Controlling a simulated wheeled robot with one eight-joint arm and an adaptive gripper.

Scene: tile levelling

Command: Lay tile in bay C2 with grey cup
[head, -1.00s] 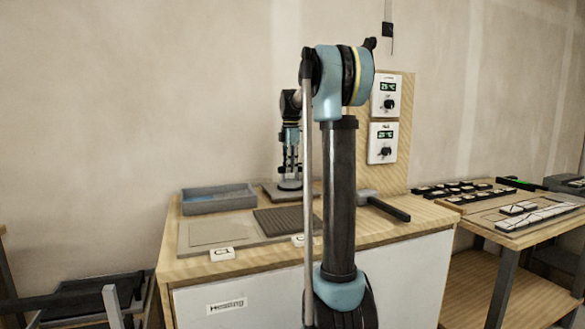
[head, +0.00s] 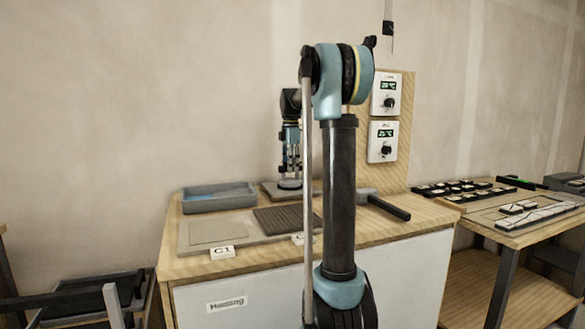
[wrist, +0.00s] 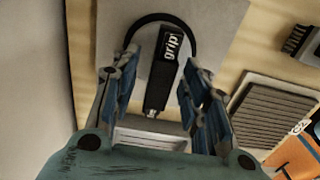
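A suction cup with a black handle marked "grip" (wrist: 170,46) stands on a grey pad (wrist: 225,20) in the wrist view. A dark curved rim shows around it. In the head view the cup's grey round base (head: 290,184) is at the back of the bench. My gripper (wrist: 160,85) is over it, its blue-padded fingers apart on either side of the handle, with a gap visible. Bay C2 shows as a ribbed grey bed (head: 275,218), partly hidden by my arm in the head view; it also shows in the wrist view (wrist: 272,110). I cannot make out the tile for C2.
Bay C1 (head: 215,231) has a flat, smooth surface. A grey tray (head: 190,207) with something bluish inside stands behind it. A dark-handled tool (head: 388,207) lies to the right. A side table (head: 482,222) holds several pale pieces. Two dial boxes (head: 384,143) hang on the back board.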

